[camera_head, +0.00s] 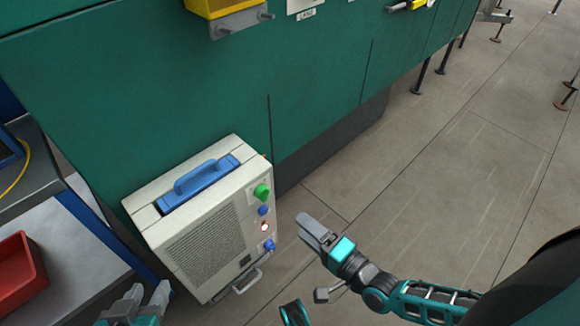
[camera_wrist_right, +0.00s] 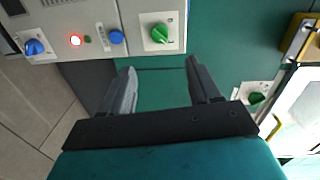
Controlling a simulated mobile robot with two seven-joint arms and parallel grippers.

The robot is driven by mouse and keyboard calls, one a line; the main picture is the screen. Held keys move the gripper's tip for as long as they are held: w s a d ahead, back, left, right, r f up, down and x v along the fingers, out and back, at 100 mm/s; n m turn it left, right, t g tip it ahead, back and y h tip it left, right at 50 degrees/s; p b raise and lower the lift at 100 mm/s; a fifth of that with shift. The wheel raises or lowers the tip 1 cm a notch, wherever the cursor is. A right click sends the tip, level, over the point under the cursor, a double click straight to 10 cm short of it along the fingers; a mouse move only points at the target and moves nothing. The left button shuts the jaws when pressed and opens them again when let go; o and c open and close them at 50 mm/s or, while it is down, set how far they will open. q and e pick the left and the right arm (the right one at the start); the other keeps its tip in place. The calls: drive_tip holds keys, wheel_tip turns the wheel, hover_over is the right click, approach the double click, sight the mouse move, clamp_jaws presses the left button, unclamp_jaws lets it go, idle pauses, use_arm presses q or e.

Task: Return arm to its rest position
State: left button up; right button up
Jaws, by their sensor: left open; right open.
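My right arm (camera_head: 430,300) reaches in from the lower right of the head view. Its gripper (camera_head: 318,232) is just right of a cream box with knobs (camera_head: 205,235), apart from it in the picture. In the right wrist view the two fingers of the right gripper (camera_wrist_right: 163,88) stand apart with nothing between them. My left gripper (camera_head: 145,297) shows at the bottom left of the head view, in front of the cream box. Its fingers are apart and empty. Most of the left arm is out of view. No amber bottle is in view.
The cream box has a blue handle (camera_head: 200,176) and a green knob (camera_head: 262,192). A green cabinet wall (camera_head: 200,85) stands behind it. A red bin (camera_head: 18,270) is on a shelf at left. The grey floor (camera_head: 450,170) at right is open.

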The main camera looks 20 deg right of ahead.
drive_tip(key=s+a+r+n+g, duration=0.1)
drive_tip(key=a+r+n+g, duration=0.35)
drive_tip(key=a+n, duration=0.5)
use_arm(q)
drive_tip(key=s+a+r+y+p, duration=0.1)
drive_tip(key=s+a+r+p, duration=0.1)
drive_tip(key=r+p, duration=1.1)
drive_tip(key=a+p, duration=0.1)
drive_tip(key=p, duration=0.5)
drive_tip(key=shift+a+r, duration=0.15)
drive_tip(key=shift+a, duration=0.2)
use_arm(e)
drive_tip(key=s+d+r+n+h, duration=0.1)
drive_tip(key=d+r+n+h, duration=0.1)
drive_tip(key=r, duration=0.5)
drive_tip(key=s+d+r+n+h, duration=0.1)
drive_tip(key=s+d+r+n, duration=0.1)
drive_tip(key=d+r+n, duration=0.2)
wheel_tip(320, 180, up, 3)
drive_tip(key=shift+s+d+r+g+h, duration=0.1)
drive_tip(key=shift+s+d+g+h, duration=0.25)
drive_tip(key=shift+d, duration=0.9)
use_arm(q)
drive_tip(key=shift+w, duration=0.1)
use_arm(e)
drive_tip(key=shift+w, duration=0.1)
